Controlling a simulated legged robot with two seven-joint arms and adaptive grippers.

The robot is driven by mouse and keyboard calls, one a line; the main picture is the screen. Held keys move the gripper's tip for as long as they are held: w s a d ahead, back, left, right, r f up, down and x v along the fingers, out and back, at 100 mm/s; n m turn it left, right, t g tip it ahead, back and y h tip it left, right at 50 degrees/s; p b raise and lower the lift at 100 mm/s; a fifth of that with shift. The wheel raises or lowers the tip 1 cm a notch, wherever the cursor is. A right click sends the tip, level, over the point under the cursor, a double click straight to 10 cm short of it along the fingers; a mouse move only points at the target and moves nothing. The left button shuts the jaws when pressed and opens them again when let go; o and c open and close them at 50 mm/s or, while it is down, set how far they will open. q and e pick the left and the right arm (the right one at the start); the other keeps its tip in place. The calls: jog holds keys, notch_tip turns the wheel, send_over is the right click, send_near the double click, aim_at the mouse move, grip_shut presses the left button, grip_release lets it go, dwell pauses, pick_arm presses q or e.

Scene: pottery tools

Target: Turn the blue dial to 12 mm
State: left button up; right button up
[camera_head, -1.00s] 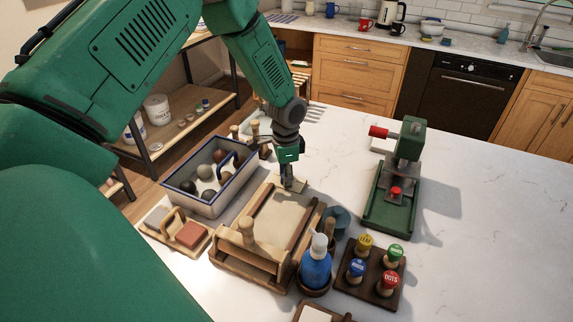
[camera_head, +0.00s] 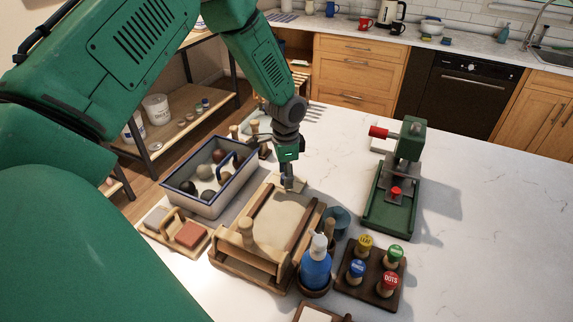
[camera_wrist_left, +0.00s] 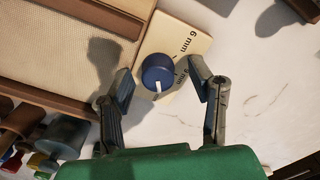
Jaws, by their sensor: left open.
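The blue dial (camera_wrist_left: 158,72) sits on a pale scale plate (camera_wrist_left: 188,48) at the end of the slab roller's board (camera_head: 284,218). Its white mark points toward the bottom of the left wrist view. A "6 mm" label reads clearly on the plate; another label beside the dial is partly hidden by a finger. My left gripper (camera_wrist_left: 160,90) is open, with one finger on each side of the dial and visible gaps between. In the head view my left gripper (camera_head: 287,183) is over the board's far end and hides the dial. My right gripper is not in view.
A tray of clay balls (camera_head: 208,180) stands left of the roller. A blue bottle (camera_head: 316,266) and a stamp rack (camera_head: 368,290) are at the front right. A green press (camera_head: 392,205) stands further right. The counter's right side is clear.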

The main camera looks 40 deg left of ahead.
pick_arm(q)
notch_tip(320, 180, up, 11)
jog(key=shift+r, duration=0.2)
jog(key=shift+w, duration=0.1)
dwell(0.5)
